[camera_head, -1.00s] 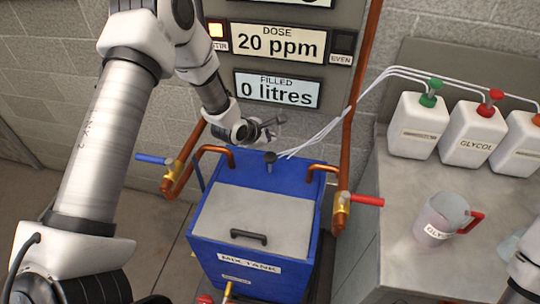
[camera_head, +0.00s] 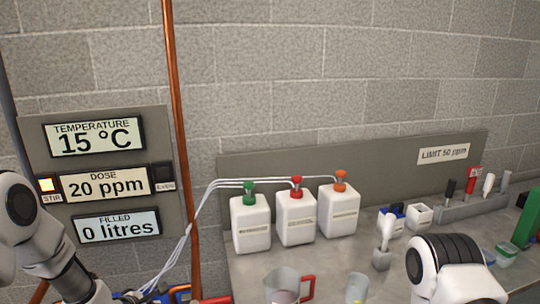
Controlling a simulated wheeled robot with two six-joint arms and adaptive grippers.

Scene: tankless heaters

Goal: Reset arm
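My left arm shows at the lower left, in front of the panel; its gripper is below the picture edge or hidden. My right arm shows at the bottom right, in front of the bench; its gripper is not visible. The display panel (camera_head: 108,207) reads 15 °C, 20 ppm and 0 litres, and the STIR lamp (camera_head: 47,185) is lit. Only a little of the blue tank's area shows at the bottom edge.
Three white jugs with green, red and orange caps (camera_head: 296,217) stand on the grey bench (camera_head: 250,272). A clear jug with a red handle (camera_head: 286,285) is at the bench front. A copper pipe (camera_head: 181,130) runs up the wall. A rack of tools (camera_head: 462,208) stands at the right.

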